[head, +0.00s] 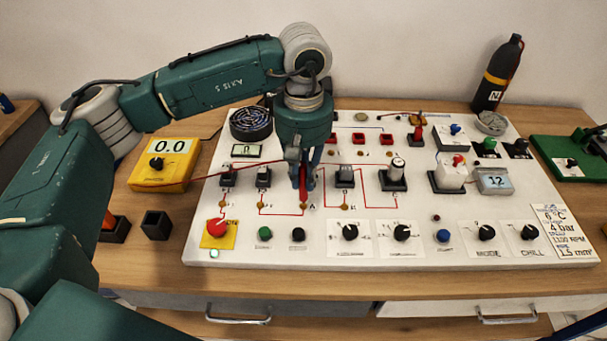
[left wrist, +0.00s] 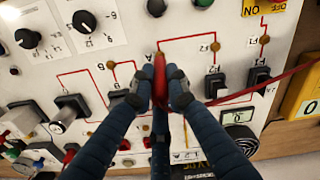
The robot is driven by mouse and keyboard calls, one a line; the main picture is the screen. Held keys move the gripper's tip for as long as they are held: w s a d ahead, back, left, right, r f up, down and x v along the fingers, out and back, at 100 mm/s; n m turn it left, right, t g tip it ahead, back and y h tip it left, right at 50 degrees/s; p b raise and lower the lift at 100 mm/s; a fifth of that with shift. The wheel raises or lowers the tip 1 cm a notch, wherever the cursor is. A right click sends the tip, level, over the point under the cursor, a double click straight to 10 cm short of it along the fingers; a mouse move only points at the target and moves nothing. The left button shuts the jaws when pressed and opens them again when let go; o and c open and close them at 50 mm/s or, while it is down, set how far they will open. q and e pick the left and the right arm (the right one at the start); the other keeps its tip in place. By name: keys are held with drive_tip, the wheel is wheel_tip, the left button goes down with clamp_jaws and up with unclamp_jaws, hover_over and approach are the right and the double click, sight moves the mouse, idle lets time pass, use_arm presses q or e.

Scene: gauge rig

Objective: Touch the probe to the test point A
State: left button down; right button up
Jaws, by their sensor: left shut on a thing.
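My left gripper (head: 303,182) is shut on a red probe (head: 303,196), which points down at the white panel (head: 330,255). In the left wrist view the gripper (left wrist: 160,92) has its fingers on both sides of the probe (left wrist: 160,72). The probe tip is at test point A (head: 303,208), beside the letter A; in the left wrist view the tip partly covers that point. I cannot tell for sure whether they touch. A red lead runs left from the probe toward the yellow meter (head: 150,178), which reads 0.0. My right gripper is not in view.
Test point B (head: 344,207) lies just right of A, and F2 (head: 262,207) lies left. Black switches (head: 264,178) stand close behind. A red stop button (head: 217,227), knobs (head: 350,232) and a black holder (head: 157,225) are nearby. A dark bottle (head: 497,75) stands back right.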

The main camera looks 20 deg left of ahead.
use_arm(q)
drive_tip(key=shift+r, duration=0.1)
wheel_tip(320, 180, up, 2)
drive_tip(key=shift+r+p, duration=0.1)
drive_tip(key=shift+p, duration=0.45)
drive_tip(key=shift+r+p, duration=1.35)
drive_tip(key=shift+r, duration=1.45)
